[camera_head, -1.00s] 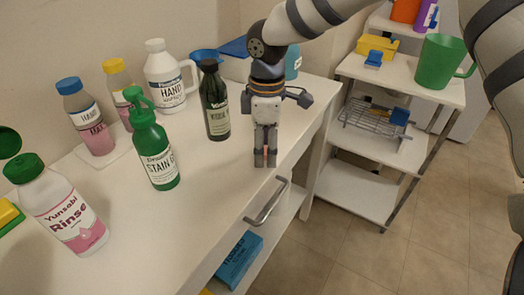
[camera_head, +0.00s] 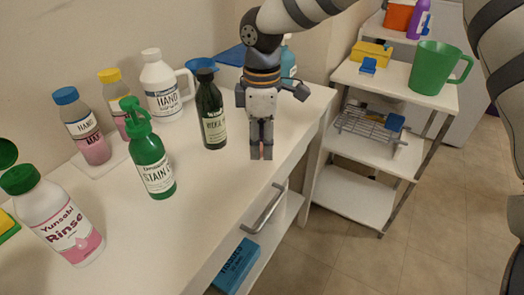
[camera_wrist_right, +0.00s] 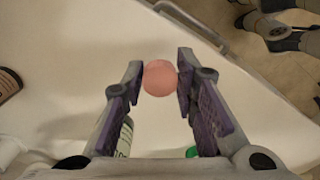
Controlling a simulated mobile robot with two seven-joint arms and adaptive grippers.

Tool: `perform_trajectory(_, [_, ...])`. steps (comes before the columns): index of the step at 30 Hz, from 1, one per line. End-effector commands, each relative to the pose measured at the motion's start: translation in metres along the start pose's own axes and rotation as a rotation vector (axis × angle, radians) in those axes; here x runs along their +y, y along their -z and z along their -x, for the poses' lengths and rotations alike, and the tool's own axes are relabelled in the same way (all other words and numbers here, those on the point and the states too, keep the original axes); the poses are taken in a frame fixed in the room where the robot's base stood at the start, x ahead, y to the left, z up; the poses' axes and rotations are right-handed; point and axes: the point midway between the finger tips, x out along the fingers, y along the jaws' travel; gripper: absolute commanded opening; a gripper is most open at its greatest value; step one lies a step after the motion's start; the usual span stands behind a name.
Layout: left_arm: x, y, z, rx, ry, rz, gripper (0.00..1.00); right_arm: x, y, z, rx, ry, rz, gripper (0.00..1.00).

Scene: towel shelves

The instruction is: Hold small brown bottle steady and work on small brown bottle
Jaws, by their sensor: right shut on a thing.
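My right gripper (camera_head: 261,155) points down over the white counter near its front edge, just right of a dark bottle (camera_head: 212,118) with a black cap and white label. This bottle is upright and apart from the fingers; it looks dark green to brown. In the right wrist view the right gripper (camera_wrist_right: 160,78) is shut on a small pink round thing (camera_wrist_right: 160,77) between its fingertips. I cannot tell what this thing is. My left gripper is not in view.
A green spray bottle (camera_head: 150,160), a white hand bottle (camera_head: 160,88), a pink-and-white rinse bottle (camera_head: 62,222) and other bottles stand on the counter (camera_head: 190,215). A drawer handle (camera_head: 265,208) juts out below its edge. A shelf cart with a green pitcher (camera_head: 432,68) stands at right.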

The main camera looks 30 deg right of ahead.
Motion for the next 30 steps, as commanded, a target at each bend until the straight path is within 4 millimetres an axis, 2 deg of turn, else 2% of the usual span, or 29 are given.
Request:
perform_trajectory(1, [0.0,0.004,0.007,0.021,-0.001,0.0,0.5,-0.009,0.0,0.015,0.003,-0.008,0.005,0.18])
perform_trajectory(9, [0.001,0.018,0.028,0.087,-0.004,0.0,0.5,-0.056,-0.001,0.068,0.003,-0.012,0.006,0.18])
perform_trajectory(14, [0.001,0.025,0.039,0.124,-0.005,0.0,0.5,-0.092,-0.001,0.082,0.004,-0.011,0.005,0.18])
perform_trajectory(18, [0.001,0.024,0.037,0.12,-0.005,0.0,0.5,-0.115,-0.001,0.087,-0.002,-0.002,0.004,0.18])
perform_trajectory(24, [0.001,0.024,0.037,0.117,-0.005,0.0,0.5,-0.134,0.0,0.094,-0.002,0.001,0.003,0.18])
perform_trajectory(30, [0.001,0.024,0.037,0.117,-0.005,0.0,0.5,-0.139,0.0,0.096,-0.002,0.001,0.002,0.18])
